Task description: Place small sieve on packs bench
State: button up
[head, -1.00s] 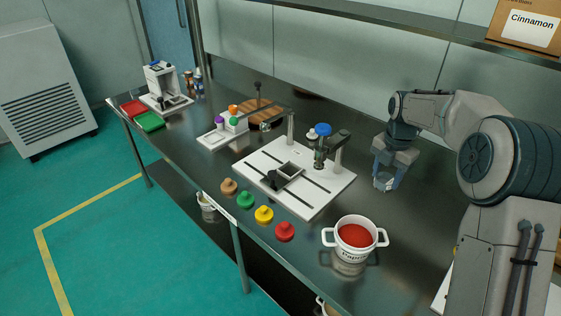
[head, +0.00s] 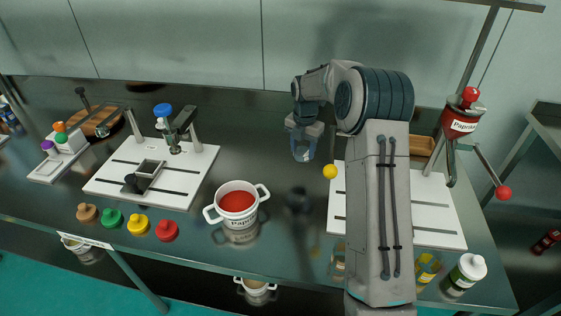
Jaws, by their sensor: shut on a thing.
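My gripper (head: 304,140) hangs over the back of the long dark bench (head: 285,205), left of the white board behind my arm. It is shut on a small pale ring-shaped thing, which looks like the small sieve (head: 303,154). The sieve is held above the bench top, and my fingers hide part of it. No label marks the packs bench; another grey bench or shelf unit (head: 540,128) stands at the far right, partly cut off.
A pot of red powder (head: 238,202) stands left of my arm. A red Paprika hopper (head: 461,118) and a red-knobbed lever (head: 503,192) rise at the right. Bottles (head: 465,273) stand at the front right. Bare bench top lies between pot and arm.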

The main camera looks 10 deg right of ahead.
notch_tip(320, 180, down, 8)
jog(key=shift+r, duration=0.15)
dwell(0.3)
jog(key=o, duration=1)
jog(key=shift+f, duration=0.2)
jog(key=shift+r, duration=0.1)
